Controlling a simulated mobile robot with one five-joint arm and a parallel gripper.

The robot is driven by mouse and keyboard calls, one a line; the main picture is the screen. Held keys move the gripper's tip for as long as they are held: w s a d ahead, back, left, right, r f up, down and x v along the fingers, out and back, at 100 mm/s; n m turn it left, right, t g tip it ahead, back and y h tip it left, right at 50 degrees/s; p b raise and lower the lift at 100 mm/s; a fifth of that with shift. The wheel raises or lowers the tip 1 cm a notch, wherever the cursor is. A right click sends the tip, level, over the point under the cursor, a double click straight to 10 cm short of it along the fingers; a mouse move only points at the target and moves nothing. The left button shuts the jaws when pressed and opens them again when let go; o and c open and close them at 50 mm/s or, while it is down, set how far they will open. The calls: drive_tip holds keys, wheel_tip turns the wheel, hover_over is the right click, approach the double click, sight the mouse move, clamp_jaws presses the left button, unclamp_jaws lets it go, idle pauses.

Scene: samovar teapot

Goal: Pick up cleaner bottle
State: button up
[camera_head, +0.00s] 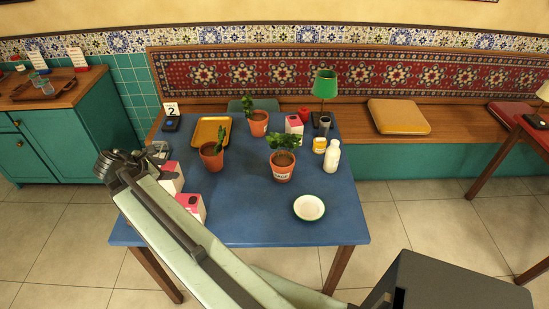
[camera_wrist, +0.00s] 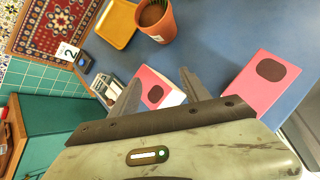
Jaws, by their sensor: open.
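A white bottle (camera_head: 332,157) stands upright on the right part of the blue table (camera_head: 245,215). It is the only bottle I can make out clearly, and I cannot read a label on it. It does not show in the wrist view. My gripper (camera_head: 118,165) is at the table's left edge, far left of the bottle. In the wrist view my gripper (camera_wrist: 158,88) is open, its two dark fingers apart. A pink and white box (camera_wrist: 152,90) shows beyond and between them; I cannot tell whether they touch it.
Potted plants (camera_head: 282,165), a white plate (camera_head: 309,208), a yellow tray (camera_head: 211,131), a green lamp (camera_head: 325,85) and a yellow-and-white cup (camera_head: 319,145) stand on the table. Another pink box (camera_head: 192,206) is near the left edge. The table's front middle is clear.

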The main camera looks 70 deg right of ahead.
drive_tip(key=s+d+r+g+h+b, duration=0.1)
drive_tip(key=s+d+g, duration=0.1)
drive_tip(key=s+d, duration=0.55)
drive_tip(key=s+d+g+h+b, duration=0.15)
drive_tip(key=s+d, duration=0.25)
drive_tip(key=d, duration=0.6)
drive_tip(key=m+g+y+b, duration=0.2)
drive_tip(key=m+g+b, duration=0.25)
drive_tip(key=g, duration=0.25)
approach(335, 146)
drive_tip(key=s+d, duration=0.2)
drive_tip(key=d, duration=0.1)
drive_tip(key=shift+s+d+f+t, duration=0.25)
drive_tip(key=shift+s+d+f, duration=0.6)
drive_tip(key=s+d+f+b, duration=0.2)
drive_tip(key=f+b, duration=0.1)
drive_tip(key=shift+s+d, duration=0.2)
drive_tip(key=shift+d, duration=0.15)
drive_tip(key=shift+s+d, duration=0.25)
drive_tip(key=shift+s, duration=0.05)
drive_tip(key=shift+r, duration=0.1)
clamp_jaws()
drive_tip(key=shift+a, duration=0.1)
